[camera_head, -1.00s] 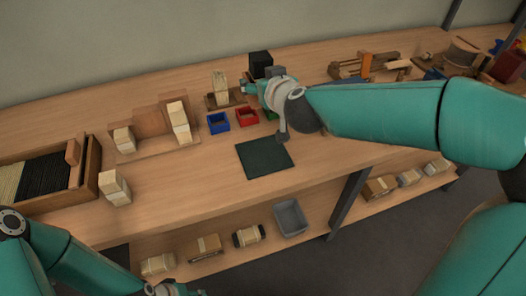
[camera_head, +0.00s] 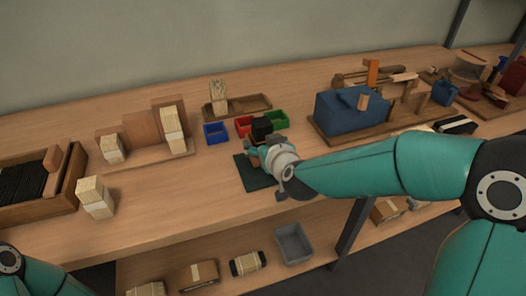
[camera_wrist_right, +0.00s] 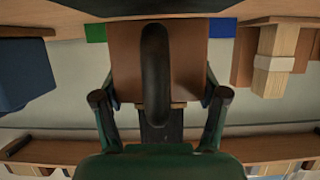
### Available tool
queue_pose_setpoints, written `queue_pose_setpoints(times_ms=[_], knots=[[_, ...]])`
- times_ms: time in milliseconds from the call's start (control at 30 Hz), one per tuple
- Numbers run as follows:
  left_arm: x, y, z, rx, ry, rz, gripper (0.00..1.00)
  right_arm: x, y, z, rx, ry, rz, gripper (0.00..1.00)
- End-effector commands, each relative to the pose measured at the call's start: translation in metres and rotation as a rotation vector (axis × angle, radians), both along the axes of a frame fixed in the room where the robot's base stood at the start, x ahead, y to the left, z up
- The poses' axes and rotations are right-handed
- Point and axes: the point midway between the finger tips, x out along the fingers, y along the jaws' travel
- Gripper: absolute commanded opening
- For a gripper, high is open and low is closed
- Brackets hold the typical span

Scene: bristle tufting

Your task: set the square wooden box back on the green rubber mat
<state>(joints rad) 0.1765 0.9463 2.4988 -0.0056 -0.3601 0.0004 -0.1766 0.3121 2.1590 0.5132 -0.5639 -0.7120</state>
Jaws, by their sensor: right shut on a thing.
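My right gripper (camera_head: 262,146) is over the far part of the green rubber mat (camera_head: 250,176). It is shut on the square wooden box, which shows as a brown face (camera_wrist_right: 188,68) between the two fingers in the right wrist view. In the head view a dark top (camera_head: 262,127) stands up at the gripper; the gripper hides most of the box below it. I cannot tell whether the box touches the mat. The near right part of the mat is hidden by my wrist. My left gripper is out of view; only part of its arm shows at bottom left.
Blue (camera_head: 216,133), red (camera_head: 243,122) and green (camera_head: 278,119) bins stand just behind the mat. Wooden blocks (camera_head: 173,135) stand on a tray to the left.

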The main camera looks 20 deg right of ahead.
Motion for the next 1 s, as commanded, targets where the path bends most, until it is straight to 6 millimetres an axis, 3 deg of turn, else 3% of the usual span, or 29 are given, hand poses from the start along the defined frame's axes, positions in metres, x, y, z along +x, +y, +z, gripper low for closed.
queue_pose_setpoints(times_ms=[100, 367, 900, 933, 1000], knots=[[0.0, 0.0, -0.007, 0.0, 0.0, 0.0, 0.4, 0.0, 0.0, -0.013, 0.0, -0.003, 0.0, 0.32], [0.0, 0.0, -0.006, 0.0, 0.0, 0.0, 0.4, 0.0, 0.0, -0.013, 0.0, -0.004, 0.0, 0.32], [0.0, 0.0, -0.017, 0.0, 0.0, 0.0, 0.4, -0.001, 0.0, -0.032, 0.0, 0.01, 0.002, 0.32], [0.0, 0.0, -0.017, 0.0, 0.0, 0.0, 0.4, -0.002, 0.001, -0.033, 0.0, 0.013, 0.002, 0.76], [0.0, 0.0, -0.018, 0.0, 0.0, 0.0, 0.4, -0.002, 0.0, -0.034, 0.001, 0.015, 0.001, 0.87]])
